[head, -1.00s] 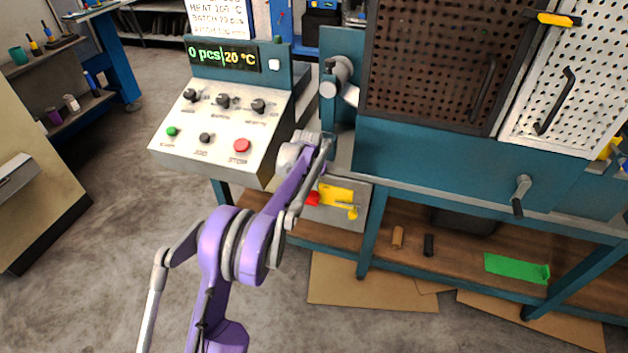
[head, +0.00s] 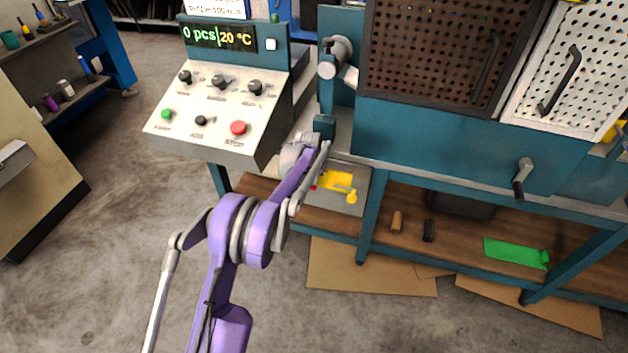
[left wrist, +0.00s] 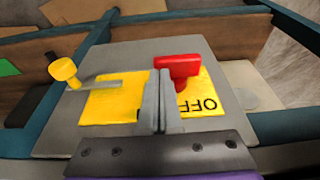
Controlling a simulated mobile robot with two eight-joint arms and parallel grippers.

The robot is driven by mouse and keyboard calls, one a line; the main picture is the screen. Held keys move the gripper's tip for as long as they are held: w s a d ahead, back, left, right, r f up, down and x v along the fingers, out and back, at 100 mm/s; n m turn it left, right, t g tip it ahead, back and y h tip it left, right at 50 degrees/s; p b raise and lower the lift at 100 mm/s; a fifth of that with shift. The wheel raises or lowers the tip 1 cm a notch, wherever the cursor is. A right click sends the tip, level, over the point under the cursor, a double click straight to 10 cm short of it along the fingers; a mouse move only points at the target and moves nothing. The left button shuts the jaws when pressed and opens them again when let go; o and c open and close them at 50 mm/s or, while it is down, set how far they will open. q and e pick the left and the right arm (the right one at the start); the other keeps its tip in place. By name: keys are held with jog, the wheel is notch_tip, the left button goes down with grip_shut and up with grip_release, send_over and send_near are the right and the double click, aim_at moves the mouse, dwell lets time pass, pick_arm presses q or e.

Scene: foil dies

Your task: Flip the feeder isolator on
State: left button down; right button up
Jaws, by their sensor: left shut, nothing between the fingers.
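The feeder isolator is a grey panel (head: 335,204) under the press table, with a yellow plate (left wrist: 108,106) and a red handle (left wrist: 178,66). In the left wrist view the plate's word OFF reads upside down, right beside the handle. Only a sliver of the red handle (head: 314,186) shows in the head view, behind my arm. My left gripper (left wrist: 159,78) is shut and empty, its fingertips just beside the handle; I cannot tell whether they touch it. My arm largely hides this gripper in the head view. My right gripper is not in view.
A control box (head: 215,115) with several knobs and buttons stands above left. The press table's blue leg (head: 371,218) is right of the isolator. A green sheet (head: 515,252) lies on the lower shelf.

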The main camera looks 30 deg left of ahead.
pick_arm(q)
jog(key=shift+d+f+y+b, duration=0.25)
jog(key=shift+d+y+b, duration=0.15)
jog(key=shift+y, duration=0.5)
jog(key=shift+w+d+f+m+g+y+b, duration=0.1)
jog(key=shift+d+f+m+g+y+b, duration=0.15)
jog(key=shift+f+y+b, duration=0.8)
jog(key=shift+w+d+f+m+g+y+b, duration=0.1)
jog(key=shift+d+f+m+g+y+b, duration=0.1)
jog(key=shift+f+y+b, duration=0.9)
jog(key=shift+w+d+f+m+g+y+b, duration=0.1)
jog(key=shift+d+f+m+g+y+b, duration=0.15)
jog(key=shift+f+y+b, duration=0.75)
jog(key=shift+s+a+r+y, duration=0.1)
jog(key=shift+r+y, duration=0.1)
jog(key=shift+y, duration=0.15)
jog(key=p+v, duration=0.2)
jog(key=v, duration=0.8)
jog(key=shift+d+r+p, duration=0.3)
jog(key=shift+p, duration=0.1)
